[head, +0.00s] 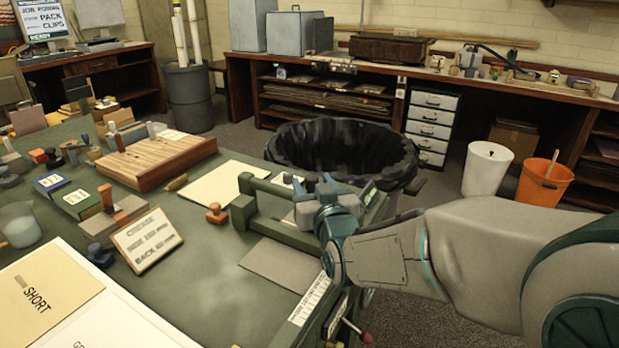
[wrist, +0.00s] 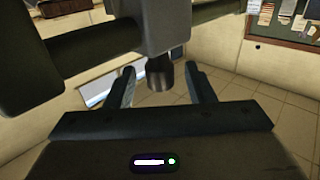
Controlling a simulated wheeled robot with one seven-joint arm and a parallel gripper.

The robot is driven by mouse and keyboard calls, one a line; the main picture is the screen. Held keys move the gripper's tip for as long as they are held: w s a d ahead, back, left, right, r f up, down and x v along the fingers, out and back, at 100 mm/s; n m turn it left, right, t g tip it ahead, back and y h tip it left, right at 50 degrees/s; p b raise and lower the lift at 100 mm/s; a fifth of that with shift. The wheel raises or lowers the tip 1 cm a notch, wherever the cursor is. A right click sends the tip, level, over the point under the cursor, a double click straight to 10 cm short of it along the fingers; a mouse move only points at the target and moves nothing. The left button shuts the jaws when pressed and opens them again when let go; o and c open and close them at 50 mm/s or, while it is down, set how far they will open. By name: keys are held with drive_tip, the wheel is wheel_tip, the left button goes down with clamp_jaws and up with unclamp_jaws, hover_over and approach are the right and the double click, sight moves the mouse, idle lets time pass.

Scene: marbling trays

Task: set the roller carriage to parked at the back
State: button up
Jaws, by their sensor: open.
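The roller carriage (head: 308,213) is a grey block on the green press frame (head: 243,207) at the table's right edge. In the wrist view the carriage (wrist: 165,25) sits on a dark rail (wrist: 85,47), with a short dark cylindrical handle (wrist: 160,75) sticking out toward me. My gripper (head: 326,186) is at the carriage in the head view. In the wrist view my gripper (wrist: 162,78) is open, one finger on each side of the handle, with gaps visible. My arm hides part of the carriage and the near end of the frame in the head view.
The green table (head: 215,265) holds a wooden block (head: 155,160), a sign (head: 146,238), stamps and paper. A black-lined bin (head: 340,150) stands behind the press. A white bin (head: 487,168) and orange bucket (head: 545,182) stand on the floor at right.

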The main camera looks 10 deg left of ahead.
drive_tip(key=shift+x, duration=1.7)
